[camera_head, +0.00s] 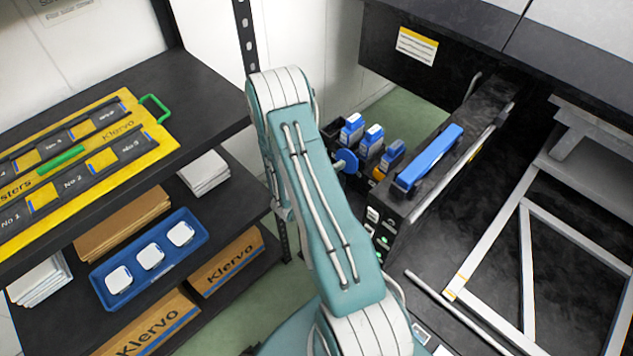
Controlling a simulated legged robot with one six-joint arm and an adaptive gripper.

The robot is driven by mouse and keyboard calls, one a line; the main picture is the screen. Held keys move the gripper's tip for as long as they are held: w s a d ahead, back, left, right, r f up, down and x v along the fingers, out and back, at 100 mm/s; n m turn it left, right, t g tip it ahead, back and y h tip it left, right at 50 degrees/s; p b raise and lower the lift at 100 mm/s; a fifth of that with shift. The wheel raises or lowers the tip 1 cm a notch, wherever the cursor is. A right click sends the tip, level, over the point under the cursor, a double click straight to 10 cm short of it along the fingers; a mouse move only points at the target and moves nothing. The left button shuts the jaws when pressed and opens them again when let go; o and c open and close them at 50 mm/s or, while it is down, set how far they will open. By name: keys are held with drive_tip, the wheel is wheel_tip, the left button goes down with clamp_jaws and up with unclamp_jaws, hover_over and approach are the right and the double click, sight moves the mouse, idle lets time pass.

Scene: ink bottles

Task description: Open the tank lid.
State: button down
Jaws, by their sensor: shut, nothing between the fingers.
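Several dark ink tanks with blue parts stand in a row at the middle of the head view, beside the black machine. One tank (352,130) is at the left, one (371,142) is in the middle, and one (391,157) is at the right, nearest the long blue bar. A round blue disc (346,161) is in front of them, close to my arm; I cannot tell if it is a lid. Which lid is open or shut is too small to tell. My teal arm rises through the middle and bends down behind itself. My gripper is hidden.
The black machine (399,218) carries a long blue bar (430,158). A metal frame (525,265) lies to its right. A dark shelf (215,98) at left holds a yellow-black panel (75,165) and, lower, a blue tray (150,262) with white-topped items. Green floor shows between.

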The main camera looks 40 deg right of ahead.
drive_tip(key=s+a+r, duration=0.1)
drive_tip(key=a, duration=1.1)
drive_tip(key=shift+r, duration=0.35)
drive_tip(key=shift+a, duration=0.1)
drive_tip(key=s+a+r+m+g+y, duration=0.2)
drive_tip(key=s+r+m+g+y, duration=0.15)
drive_tip(key=r+m, duration=0.55)
drive_tip(key=s+a+r+m+g+y, duration=0.2)
drive_tip(key=s+a+r+m+y, duration=0.15)
drive_tip(key=r+m, duration=0.55)
drive_tip(key=s+a+r+m+t+y, duration=0.3)
drive_tip(key=a+r+m+t+y, duration=0.1)
drive_tip(key=m, duration=0.5)
drive_tip(key=s+a+r+m+t+y, duration=0.2)
drive_tip(key=a+r+m+t+y, duration=0.3)
drive_tip(key=a+r+m, duration=0.3)
drive_tip(key=shift+s+a+m+y, duration=0.4)
drive_tip(key=shift+a+m+y, duration=0.3)
drive_tip(key=shift+a+m, duration=0.2)
drive_tip(key=shift+t, duration=0.25)
